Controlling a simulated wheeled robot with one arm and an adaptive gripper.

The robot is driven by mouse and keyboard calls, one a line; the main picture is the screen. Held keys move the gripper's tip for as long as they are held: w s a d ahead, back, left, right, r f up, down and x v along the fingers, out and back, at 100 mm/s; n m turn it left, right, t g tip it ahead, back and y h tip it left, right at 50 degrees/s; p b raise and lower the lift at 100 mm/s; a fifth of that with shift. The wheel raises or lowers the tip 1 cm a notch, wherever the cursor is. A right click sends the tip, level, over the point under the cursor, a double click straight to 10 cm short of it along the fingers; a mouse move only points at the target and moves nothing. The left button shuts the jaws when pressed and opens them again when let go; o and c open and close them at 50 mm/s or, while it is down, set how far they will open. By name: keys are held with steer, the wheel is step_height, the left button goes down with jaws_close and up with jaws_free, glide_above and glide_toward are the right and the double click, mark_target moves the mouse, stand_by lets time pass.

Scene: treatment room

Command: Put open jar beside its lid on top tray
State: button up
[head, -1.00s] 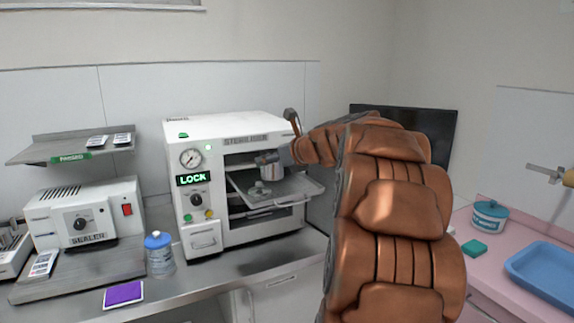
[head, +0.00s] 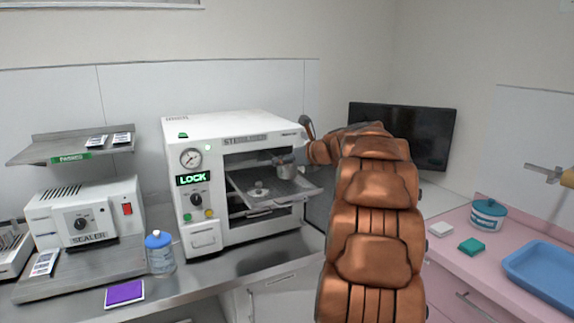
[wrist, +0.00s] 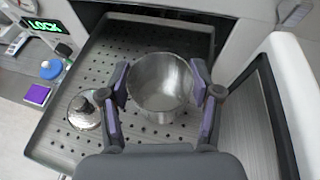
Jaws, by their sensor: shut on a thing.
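The open metal jar (wrist: 160,84) is between the purple-padded fingers of my gripper (wrist: 161,95), which is shut on it. I look down into its empty inside in the wrist view. In the head view the jar (head: 286,170) is upright at the right part of the pulled-out top tray (head: 245,184). The round metal lid (wrist: 83,113) with a knob lies on the perforated tray to the left of the jar, apart from it; it also shows in the head view (head: 259,191). I cannot tell whether the jar's base touches the tray.
The white sterilizer (head: 205,150) stands open around the tray, with a lower tray beneath. Its open door (wrist: 265,110) stands close on the right in the wrist view. A blue-capped bottle (head: 159,253) and purple pad (head: 124,293) are on the counter left.

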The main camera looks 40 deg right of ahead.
steer(key=shift+f, duration=0.7)
steer(key=shift+f, duration=0.2)
steer(key=o, duration=1.3)
steer(key=shift+c, duration=0.2)
steer(key=shift+r, duration=0.2)
steer(key=b+v, duration=0.1)
steer(key=v, duration=1.1)
steer(key=shift+f, duration=0.1)
